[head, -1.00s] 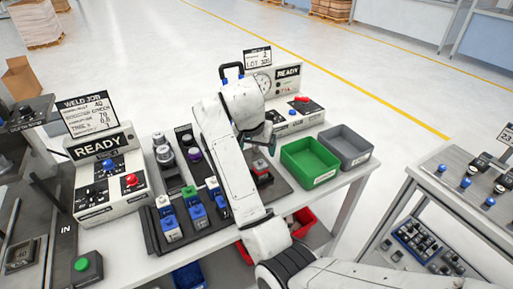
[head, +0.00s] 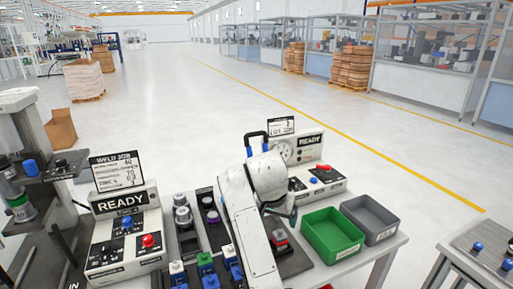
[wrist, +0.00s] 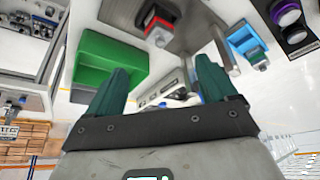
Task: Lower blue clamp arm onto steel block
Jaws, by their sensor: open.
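My gripper (wrist: 165,88) has two dark green fingers spread apart with nothing between them in the wrist view. In the head view its end (head: 290,213) is partly hidden behind my white arm. A dark hoop with blue parts (head: 249,151) stands behind my arm; I cannot tell whether it is the blue clamp arm. A grey block with a red top (head: 280,238) sits on a dark plate below my gripper. A similar red-topped block (wrist: 158,32) shows beyond the fingers in the wrist view. I cannot clearly identify the steel block.
A green bin (head: 333,232) and a grey bin (head: 371,218) stand right of the plate. A control box with a READY display (head: 124,235) is at the left, another (head: 318,180) behind. Colour-topped blocks (head: 205,262) line the table's front.

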